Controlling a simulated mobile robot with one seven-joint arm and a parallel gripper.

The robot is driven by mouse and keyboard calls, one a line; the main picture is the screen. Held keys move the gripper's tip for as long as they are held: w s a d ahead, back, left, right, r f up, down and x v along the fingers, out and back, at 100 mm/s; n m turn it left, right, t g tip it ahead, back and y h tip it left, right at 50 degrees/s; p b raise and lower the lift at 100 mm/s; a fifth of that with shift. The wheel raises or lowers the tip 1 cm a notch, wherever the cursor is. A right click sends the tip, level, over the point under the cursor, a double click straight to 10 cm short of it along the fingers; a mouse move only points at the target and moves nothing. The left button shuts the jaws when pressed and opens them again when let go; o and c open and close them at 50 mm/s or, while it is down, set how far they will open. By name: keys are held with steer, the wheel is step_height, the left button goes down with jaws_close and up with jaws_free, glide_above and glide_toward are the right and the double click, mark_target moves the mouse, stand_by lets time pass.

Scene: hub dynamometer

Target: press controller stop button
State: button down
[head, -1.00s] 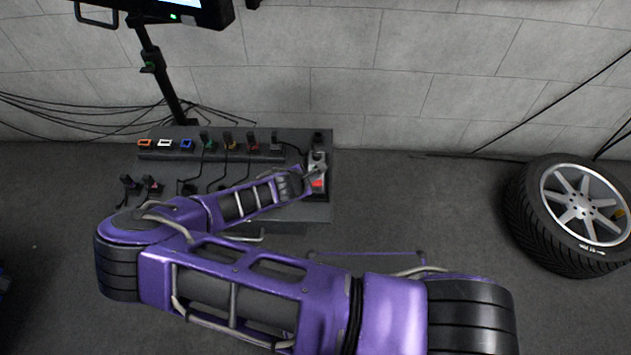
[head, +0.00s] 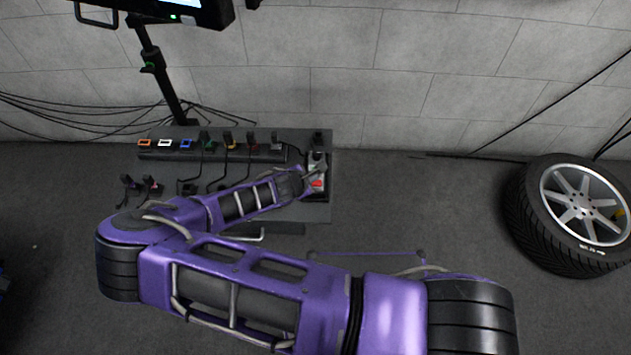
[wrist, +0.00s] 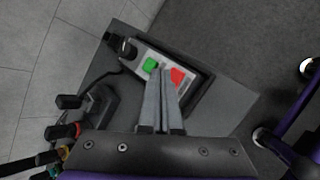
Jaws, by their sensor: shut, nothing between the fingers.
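The controller (head: 317,194) is a small dark box with a pale face at the right end of the grey bench. In the wrist view, the controller (wrist: 139,54) has a green button (wrist: 150,65) and a red button (wrist: 179,75). The red button (head: 317,184) also shows in the head view. The fingers cover part of the red button's left edge. I cannot tell whether the tips touch the face.
A dark strip (head: 225,155) with several coloured connectors and cables lies along the bench (head: 285,214) to the left. A monitor (head: 180,10) on a pole stands behind, before a block wall. A wheel (head: 577,215) is at the far right. Floor right of the bench is clear.

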steer(key=shift+f, duration=0.1)
steer(key=shift+f, duration=0.3)
steer(key=shift+f, duration=0.5)
stand_by(0.8)
steer(key=shift+r, duration=0.15)
steer(key=shift+r+p, duration=0.65)
steer(key=shift+r, duration=0.1)
steer(key=shift+r+p, duration=1.85)
steer(key=shift+r, duration=0.7)
